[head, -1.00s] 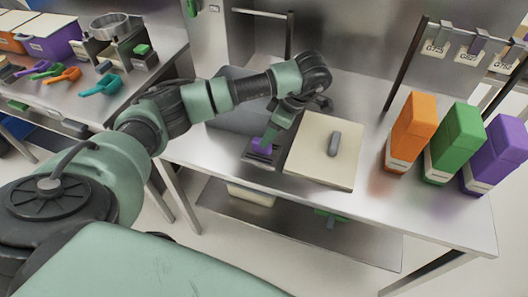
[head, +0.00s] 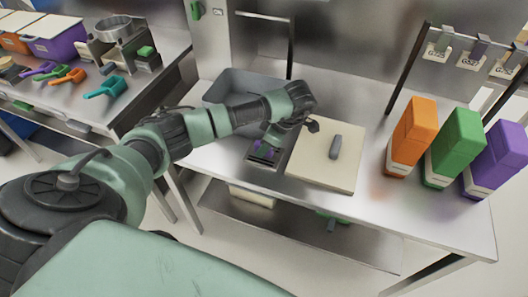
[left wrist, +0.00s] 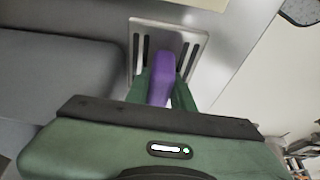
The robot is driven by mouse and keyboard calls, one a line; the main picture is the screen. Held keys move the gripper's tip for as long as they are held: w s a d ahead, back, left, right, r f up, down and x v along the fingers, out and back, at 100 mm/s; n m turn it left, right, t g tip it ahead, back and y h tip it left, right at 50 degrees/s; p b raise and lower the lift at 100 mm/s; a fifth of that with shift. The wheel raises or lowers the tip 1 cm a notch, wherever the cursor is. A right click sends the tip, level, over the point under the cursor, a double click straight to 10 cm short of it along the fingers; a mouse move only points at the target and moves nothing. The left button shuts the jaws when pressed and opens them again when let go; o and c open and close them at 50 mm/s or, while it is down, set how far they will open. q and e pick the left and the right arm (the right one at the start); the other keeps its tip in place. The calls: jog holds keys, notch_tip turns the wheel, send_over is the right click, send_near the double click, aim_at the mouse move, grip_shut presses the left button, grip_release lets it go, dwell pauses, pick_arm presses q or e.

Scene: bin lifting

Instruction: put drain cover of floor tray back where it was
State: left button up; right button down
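A metal slotted plate with a purple handle, which looks like the drain cover, lies on the steel table left of the pale board; it shows in the head view (head: 252,159) and the left wrist view (left wrist: 143,29). The purple handle (left wrist: 161,70) stands up between the green fingers of my left gripper (left wrist: 163,88). In the head view my left gripper (head: 268,144) is low over the plate and hides part of it. I cannot tell whether the fingers press on the handle. A grey tray (head: 226,80) stands behind my left arm, partly hidden. My right gripper is not in view.
A pale board (head: 312,160) with a grey handle (head: 336,146) lies close right of the plate. Orange (head: 411,135), green (head: 455,147) and purple (head: 497,160) boxes stand further right. A metal frame (head: 291,45) rises behind the tray. The table's front right is clear.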

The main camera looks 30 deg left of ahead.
pick_arm(q)
grip_shut()
jog(key=shift+r, duration=0.1)
